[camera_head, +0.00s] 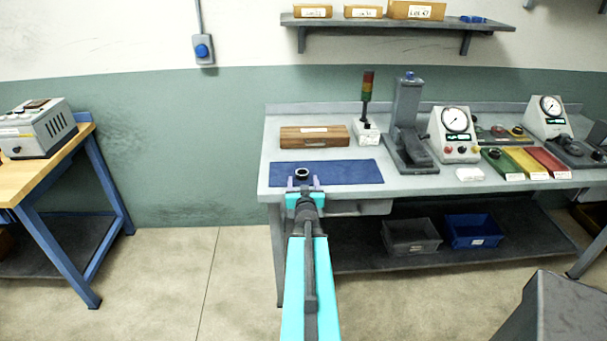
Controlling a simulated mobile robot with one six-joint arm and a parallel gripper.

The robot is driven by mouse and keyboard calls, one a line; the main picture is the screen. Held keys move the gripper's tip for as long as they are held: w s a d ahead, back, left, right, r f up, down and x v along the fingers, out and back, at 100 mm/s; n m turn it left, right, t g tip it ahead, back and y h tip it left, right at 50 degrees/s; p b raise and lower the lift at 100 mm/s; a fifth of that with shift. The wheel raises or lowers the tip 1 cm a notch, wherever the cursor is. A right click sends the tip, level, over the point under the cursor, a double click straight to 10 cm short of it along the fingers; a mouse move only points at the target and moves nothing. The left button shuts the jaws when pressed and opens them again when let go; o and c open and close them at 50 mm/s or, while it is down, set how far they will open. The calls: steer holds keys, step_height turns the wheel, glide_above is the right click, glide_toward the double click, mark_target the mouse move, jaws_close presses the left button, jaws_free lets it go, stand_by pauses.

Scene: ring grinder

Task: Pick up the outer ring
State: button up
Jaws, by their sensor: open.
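A small dark metal ring (302,173), which looks like the outer ring, lies near the left front of a blue mat (350,172) on the grey workbench. My gripper (303,183) is at the front edge of the mat, its two light purple fingers apart and pointing toward the ring. In this view the fingertips appear just in front of the ring, one to each side. Whether they touch it, and at what height they are, I cannot tell. Nothing is seen held between them.
A wooden box (314,136) stands behind the mat. To its right are a signal light (367,107), a grey press (408,125), a gauge box (455,134) and coloured trays (523,163). Bins (410,236) sit on the lower shelf. A wooden table (40,176) stands at left.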

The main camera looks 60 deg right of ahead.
mark_target(302, 180)
steer(key=shift+r+p+x, duration=0.1)
steer(key=shift+p+x, duration=0.25)
steer(key=shift+x, duration=0.45)
steer(key=shift+r+p+x, duration=0.15)
steer(key=shift+p+x, duration=0.2)
steer(key=shift+x, duration=0.4)
steer(key=shift+p+x, duration=0.3)
steer(key=shift+x, duration=0.7)
steer(key=c, duration=1.2)
